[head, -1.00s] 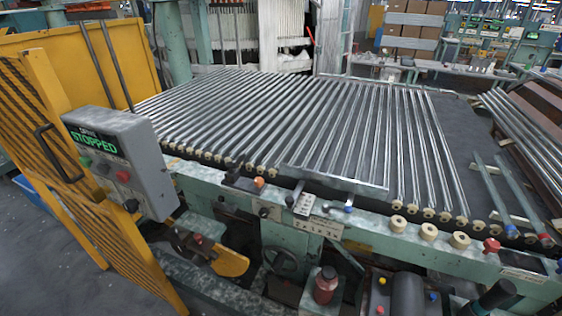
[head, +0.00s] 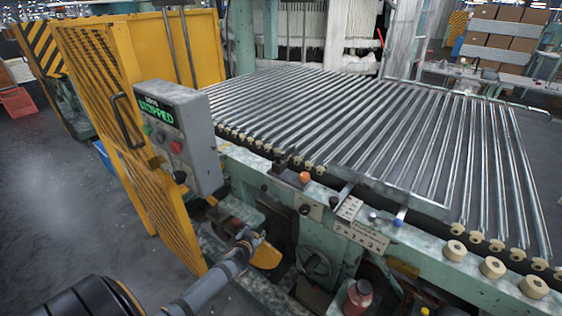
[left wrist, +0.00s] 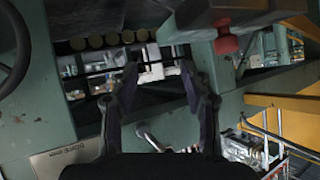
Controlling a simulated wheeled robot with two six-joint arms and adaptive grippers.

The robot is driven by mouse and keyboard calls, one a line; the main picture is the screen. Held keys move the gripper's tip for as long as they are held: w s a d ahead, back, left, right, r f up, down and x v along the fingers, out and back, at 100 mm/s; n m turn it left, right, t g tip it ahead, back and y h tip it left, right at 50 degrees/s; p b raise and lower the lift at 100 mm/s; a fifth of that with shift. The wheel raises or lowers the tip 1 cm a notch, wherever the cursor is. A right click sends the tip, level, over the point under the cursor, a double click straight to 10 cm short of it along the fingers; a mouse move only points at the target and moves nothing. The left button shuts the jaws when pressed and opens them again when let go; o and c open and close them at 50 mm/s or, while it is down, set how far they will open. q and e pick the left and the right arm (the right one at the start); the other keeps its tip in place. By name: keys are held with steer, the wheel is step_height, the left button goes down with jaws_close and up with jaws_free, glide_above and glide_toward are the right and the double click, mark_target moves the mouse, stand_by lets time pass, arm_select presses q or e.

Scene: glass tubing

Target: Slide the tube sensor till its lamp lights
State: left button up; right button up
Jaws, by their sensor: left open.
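I take the tube sensor to be the small dark block with an orange knob (head: 304,177) on the green front rail, below the ends of the glass tubes (head: 400,140). I cannot tell which part is its lamp or whether it is lit. My left gripper (head: 250,240) is low in front of the machine, below and left of that block, and its fingers are hard to make out. In the left wrist view the left gripper (left wrist: 160,72) is open, with nothing between its fingers. My right gripper is not in view.
A grey control box (head: 185,140) reading STOPPED stands left, beside a yellow mesh guard (head: 125,150). A blue-tipped lever (head: 398,220), a red bottle (head: 358,298) and cream rollers (head: 492,267) line the front. A red knob (left wrist: 225,43) shows in the left wrist view.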

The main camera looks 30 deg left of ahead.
arm_select(q)
steer(key=w+r+t, duration=0.3)
steer(key=w+r, duration=0.1)
steer(key=r, duration=0.7)
steer(key=n+t+y, duration=0.1)
steer(key=t, duration=0.2)
glide_toward(278, 156)
steer(key=p+x, duration=0.1)
steer(key=x, duration=0.9)
steer(key=shift+w+a, duration=0.2)
steer(key=shift+w, duration=0.25)
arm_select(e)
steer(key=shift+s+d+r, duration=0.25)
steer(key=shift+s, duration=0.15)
arm_select(q)
jaws_close()
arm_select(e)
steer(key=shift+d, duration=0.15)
